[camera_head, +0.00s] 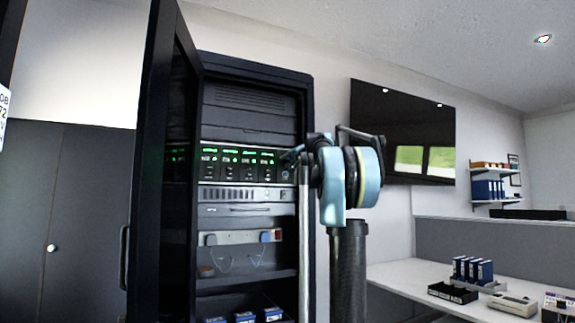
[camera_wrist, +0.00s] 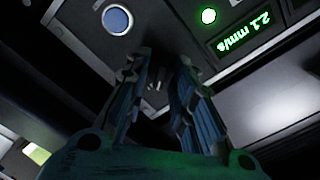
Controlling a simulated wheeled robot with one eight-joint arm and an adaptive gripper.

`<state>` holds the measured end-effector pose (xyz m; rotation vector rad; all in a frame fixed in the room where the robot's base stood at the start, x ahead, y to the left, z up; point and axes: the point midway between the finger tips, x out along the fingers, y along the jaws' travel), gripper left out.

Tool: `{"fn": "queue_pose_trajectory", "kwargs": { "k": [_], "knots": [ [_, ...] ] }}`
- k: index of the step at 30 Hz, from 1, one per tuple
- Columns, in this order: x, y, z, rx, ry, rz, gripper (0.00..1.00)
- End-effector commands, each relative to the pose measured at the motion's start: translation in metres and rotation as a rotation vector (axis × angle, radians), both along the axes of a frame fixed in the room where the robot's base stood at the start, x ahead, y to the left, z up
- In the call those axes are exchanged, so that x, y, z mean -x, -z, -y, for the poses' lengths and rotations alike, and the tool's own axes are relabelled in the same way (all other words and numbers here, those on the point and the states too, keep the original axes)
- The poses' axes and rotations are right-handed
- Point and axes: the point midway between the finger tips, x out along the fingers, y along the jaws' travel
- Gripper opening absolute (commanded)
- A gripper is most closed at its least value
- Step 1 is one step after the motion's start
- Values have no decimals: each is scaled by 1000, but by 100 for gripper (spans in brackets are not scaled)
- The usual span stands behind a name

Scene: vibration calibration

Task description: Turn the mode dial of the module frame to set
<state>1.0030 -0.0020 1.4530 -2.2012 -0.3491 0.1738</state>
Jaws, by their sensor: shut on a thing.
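The module frame (camera_head: 235,163) sits in the open rack cabinet, a row of dark modules with green lit displays. In the head view my gripper (camera_head: 291,156) is at the right end of this row. In the wrist view my gripper's ridged fingers (camera_wrist: 160,82) point at the panel and are closed around the small mode dial (camera_wrist: 155,86). The fingers hide most of the dial, so its setting cannot be read. A blue round button (camera_wrist: 117,19), a green lamp (camera_wrist: 209,16) and a green display (camera_wrist: 245,33) reading 2.1 mm/s show on the panel.
The cabinet's door (camera_head: 160,165) stands open to the left of the modules. A desk (camera_head: 405,275) with blue binders (camera_head: 472,270) stands at the right, under a wall screen (camera_head: 403,132).

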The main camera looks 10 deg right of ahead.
Motion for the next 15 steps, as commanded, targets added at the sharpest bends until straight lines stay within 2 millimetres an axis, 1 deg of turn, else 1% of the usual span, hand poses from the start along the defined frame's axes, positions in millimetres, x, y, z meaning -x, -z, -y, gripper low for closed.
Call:
{"fn": "queue_pose_trajectory", "kwargs": {
  "k": [6, 15],
  "knots": [
    [0, 1, 2, -89, 5, -29, 0],
    [-1, 1, 3, -135, 6, -45, 0]
  ]
}}
